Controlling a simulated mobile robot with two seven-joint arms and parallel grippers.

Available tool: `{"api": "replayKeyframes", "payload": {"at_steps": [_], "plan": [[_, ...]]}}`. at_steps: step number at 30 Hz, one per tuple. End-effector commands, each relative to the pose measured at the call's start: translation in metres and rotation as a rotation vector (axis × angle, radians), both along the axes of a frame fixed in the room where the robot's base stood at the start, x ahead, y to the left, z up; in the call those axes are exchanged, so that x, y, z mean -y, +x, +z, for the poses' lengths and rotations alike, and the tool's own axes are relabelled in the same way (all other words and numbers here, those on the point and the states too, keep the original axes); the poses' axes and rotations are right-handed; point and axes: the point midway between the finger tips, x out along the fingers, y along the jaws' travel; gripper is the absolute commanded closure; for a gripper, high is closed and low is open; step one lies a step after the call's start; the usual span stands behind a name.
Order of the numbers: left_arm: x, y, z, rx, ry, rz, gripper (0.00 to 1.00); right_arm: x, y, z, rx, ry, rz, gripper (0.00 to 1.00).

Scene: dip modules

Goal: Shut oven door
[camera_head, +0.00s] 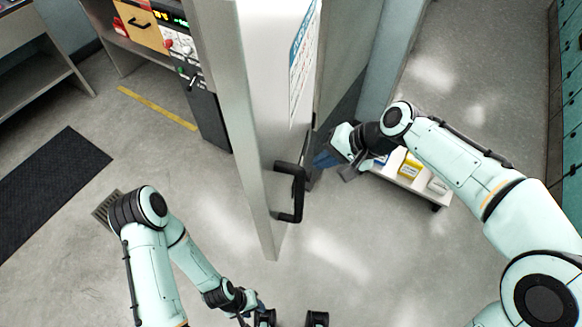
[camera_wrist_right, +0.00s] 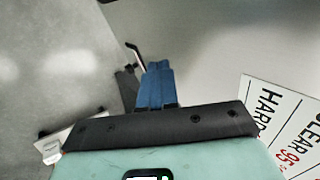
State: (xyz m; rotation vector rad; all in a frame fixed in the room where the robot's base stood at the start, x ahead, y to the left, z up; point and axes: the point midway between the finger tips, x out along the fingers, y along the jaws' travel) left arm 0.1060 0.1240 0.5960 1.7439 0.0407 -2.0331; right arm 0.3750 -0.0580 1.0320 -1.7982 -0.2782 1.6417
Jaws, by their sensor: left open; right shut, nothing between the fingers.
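The oven door (camera_head: 262,95) is a tall pale grey panel standing open, its edge toward me. My right gripper (camera_head: 322,160), with blue fingers, is on the handle side of the door, just beyond the handle. In the right wrist view its fingers (camera_wrist_right: 157,82) are shut and empty in front of the grey door face (camera_wrist_right: 215,60); contact cannot be told. My left gripper (camera_head: 291,319) is open and empty at the bottom edge, in front of the door.
A control panel (camera_head: 180,45) with knobs and a lit display stands left of the door. A low white cart (camera_head: 405,178) with small boxes stands behind my right arm. Open floor surrounds the door's near edge.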

Motion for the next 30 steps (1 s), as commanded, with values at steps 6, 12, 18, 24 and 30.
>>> {"api": "replayKeyframes", "payload": {"at_steps": [6, 12, 18, 24, 30], "plan": [[0.0, -0.009, -0.021, -0.01, 0.0, 0.0, 0.58, -0.003, -0.062, 0.134, 0.068, 0.142, 0.101, 1.0], [0.0, -0.01, -0.024, -0.011, -0.001, 0.0, 0.58, -0.005, -0.079, 0.153, 0.069, 0.165, 0.131, 1.0], [0.0, -0.011, -0.028, -0.012, 0.0, 0.0, 0.58, -0.029, -0.074, 0.13, 0.067, 0.163, 0.132, 1.0], [0.0, -0.013, -0.031, -0.014, -0.001, -0.001, 0.58, -0.054, -0.069, 0.106, 0.068, 0.163, 0.131, 1.0], [0.0, -0.013, -0.033, -0.014, 0.0, -0.001, 0.58, -0.069, -0.065, 0.092, 0.069, 0.162, 0.129, 1.0]]}}
